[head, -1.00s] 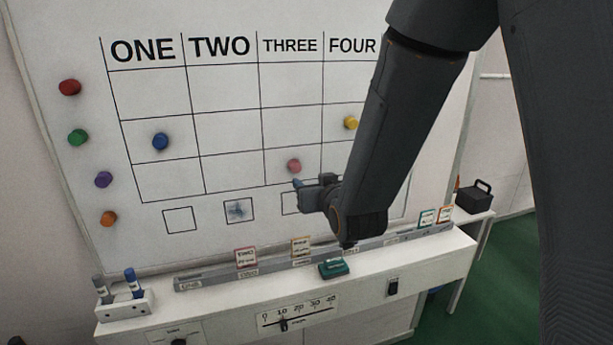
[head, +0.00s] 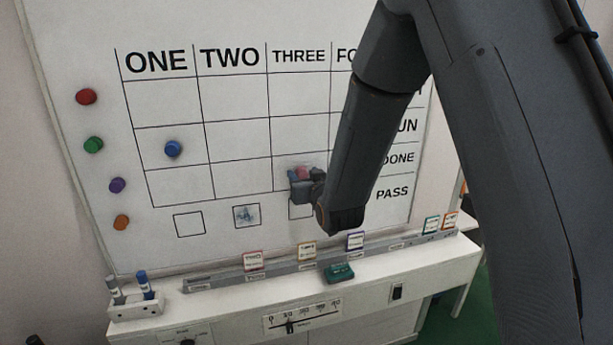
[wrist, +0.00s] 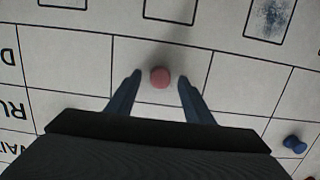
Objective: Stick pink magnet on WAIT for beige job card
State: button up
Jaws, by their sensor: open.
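The pink magnet (head: 303,172) is on the whiteboard in the THREE column, in the lowest grid row, partly hidden by my gripper in the head view. In the wrist view the pink magnet (wrist: 160,77) sits between my gripper's two fingertips (wrist: 155,78), with a gap on each side. My gripper (head: 306,178) is open and close to the board; contact with the magnet does not show. A card with a tan-orange edge (head: 307,253), perhaps the beige job card, stands on the ledge below the THREE column. The WAIT label (wrist: 18,153) shows upside down in the wrist view.
Blue (head: 173,148), red (head: 86,97), green (head: 93,145), purple (head: 118,185) and orange (head: 122,222) magnets are on the board's left part. Other cards, a teal eraser-like block (head: 339,273) and a pen holder (head: 135,305) are on the ledge.

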aim_at(303, 175)
jog(key=c, duration=1.1)
jog(key=shift+s+d, duration=0.1)
jog(key=shift+s, duration=0.15)
jog(key=shift+s+d, duration=0.1)
jog(key=shift+s, duration=0.25)
jog(key=shift+s, duration=0.3)
jog(key=shift+s+d, duration=0.15)
jog(key=shift+s, duration=0.2)
jog(key=shift+s+d, duration=0.1)
jog(key=shift+s, duration=0.15)
jog(key=shift+f+p+v, duration=0.15)
jog(key=shift+f+v, duration=0.1)
jog(key=shift+v, duration=1.2)
jog(key=shift+f+p+v, duration=0.15)
jog(key=shift+f+v, duration=0.05)
jog(key=shift+v, duration=1.25)
